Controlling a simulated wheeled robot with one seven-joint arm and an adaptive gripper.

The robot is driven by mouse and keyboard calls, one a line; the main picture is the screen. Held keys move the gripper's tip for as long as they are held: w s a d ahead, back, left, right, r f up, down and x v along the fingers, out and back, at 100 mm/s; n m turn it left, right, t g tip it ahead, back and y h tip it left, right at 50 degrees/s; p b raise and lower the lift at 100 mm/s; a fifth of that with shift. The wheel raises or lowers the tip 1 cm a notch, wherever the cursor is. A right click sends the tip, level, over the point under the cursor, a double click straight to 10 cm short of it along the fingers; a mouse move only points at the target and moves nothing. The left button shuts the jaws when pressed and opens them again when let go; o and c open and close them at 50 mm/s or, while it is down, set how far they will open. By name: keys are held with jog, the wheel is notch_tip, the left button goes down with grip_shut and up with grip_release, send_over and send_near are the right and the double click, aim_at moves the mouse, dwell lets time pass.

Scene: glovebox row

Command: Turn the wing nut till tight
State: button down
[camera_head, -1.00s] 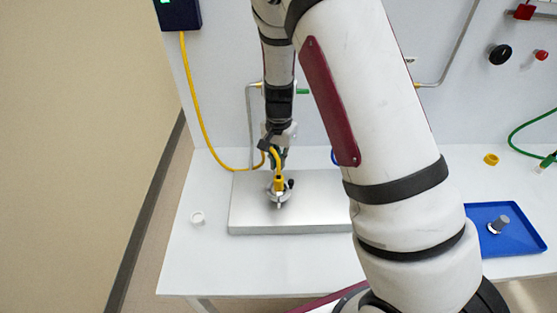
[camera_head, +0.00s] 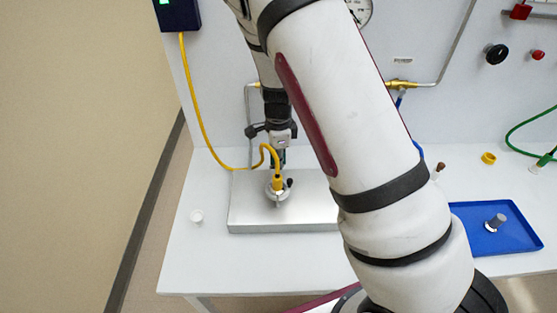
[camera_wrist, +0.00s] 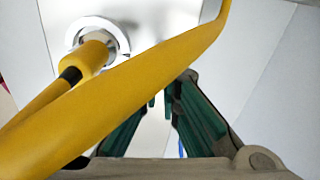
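A round metal fitting (camera_head: 278,191) stands on the silver plate (camera_head: 315,213), with a yellow cable plug (camera_head: 277,182) upright in its top. A small black knob (camera_head: 289,183) sticks out at the fitting's right side; I cannot tell whether it is the wing nut. My gripper (camera_head: 281,160) is above and behind the plug, partly hidden by the looping cable. In the wrist view, my gripper (camera_wrist: 162,98) has its green-padded fingers apart with nothing seen between them. The yellow cable (camera_wrist: 130,95) crosses close in front of the camera, and the fitting's ring (camera_wrist: 97,30) shows at upper left.
The yellow cable (camera_head: 187,75) runs from a dark box (camera_head: 178,13) to the plug. A blue tray (camera_head: 515,234) with a grey knurled part (camera_head: 494,223) is at right. My arm hides the table's middle.

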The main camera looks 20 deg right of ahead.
jog(key=shift+m, duration=0.7)
jog(key=c, duration=1.8)
grip_release()
notch_tip(320, 180, up, 12)
